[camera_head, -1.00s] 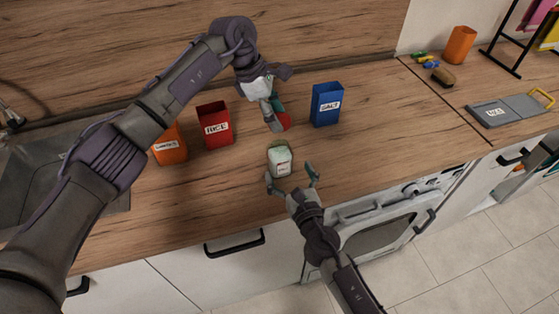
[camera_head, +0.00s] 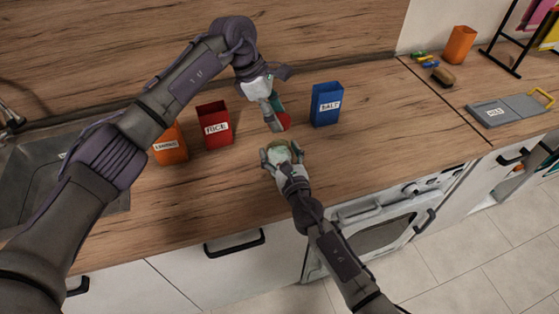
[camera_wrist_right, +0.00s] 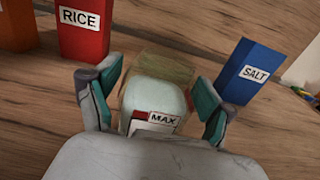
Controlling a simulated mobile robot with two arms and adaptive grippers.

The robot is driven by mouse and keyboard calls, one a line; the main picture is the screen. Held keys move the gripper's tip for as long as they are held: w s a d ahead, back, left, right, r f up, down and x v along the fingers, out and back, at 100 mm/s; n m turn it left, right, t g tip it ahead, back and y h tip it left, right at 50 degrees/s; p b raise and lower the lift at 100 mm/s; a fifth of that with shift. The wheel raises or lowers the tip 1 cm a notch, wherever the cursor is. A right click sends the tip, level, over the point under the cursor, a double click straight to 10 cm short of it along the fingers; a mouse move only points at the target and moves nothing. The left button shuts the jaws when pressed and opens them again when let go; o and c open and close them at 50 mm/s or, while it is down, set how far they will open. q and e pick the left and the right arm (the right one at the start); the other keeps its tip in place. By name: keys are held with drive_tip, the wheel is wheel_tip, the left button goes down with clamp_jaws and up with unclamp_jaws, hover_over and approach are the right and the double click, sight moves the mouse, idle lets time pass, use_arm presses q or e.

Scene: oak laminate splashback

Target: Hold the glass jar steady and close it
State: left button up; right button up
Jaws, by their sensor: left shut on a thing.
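The glass jar (camera_head: 281,147) stands on the wooden counter, with pale contents and an open top. In the right wrist view the jar (camera_wrist_right: 158,98) shows a label reading MAX. My right gripper (camera_head: 282,156) is open around the jar, one finger on each side, with small gaps visible in the wrist view. My left gripper (camera_head: 274,112) is above and behind the jar, shut on a red lid (camera_head: 284,121). Much of the lid is hidden by the fingers. The lid is apart from the jar.
A red RICE canister (camera_head: 215,126) and an orange canister (camera_head: 170,144) stand left. A blue SALT canister (camera_head: 326,105) stands right. Farther right are a brown item (camera_head: 443,76), an orange cup (camera_head: 460,44) and a grey board (camera_head: 508,108).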

drive_tip(key=c, duration=1.2)
use_arm(q)
hover_over(280, 145)
drive_tip(key=a, duration=0.1)
drive_tip(key=shift+f, duration=2.45)
use_arm(e)
drive_tip(key=shift+c, duration=0.2)
use_arm(q)
drive_tip(key=shift+f, duration=0.85)
drive_tip(key=shift+f, duration=0.55)
use_arm(e)
clamp_jaws()
use_arm(q)
drive_tip(key=m, duration=0.1)
drive_tip(key=m+g, duration=0.1)
drive_tip(key=m, duration=0.1)
drive_tip(key=shift+w+d+m+y, duration=0.1)
drive_tip(key=shift+w+m+y, duration=0.2)
drive_tip(key=shift+m, duration=0.1)
drive_tip(key=shift+m+g, duration=0.7)
drive_tip(key=shift+m, duration=0.6)
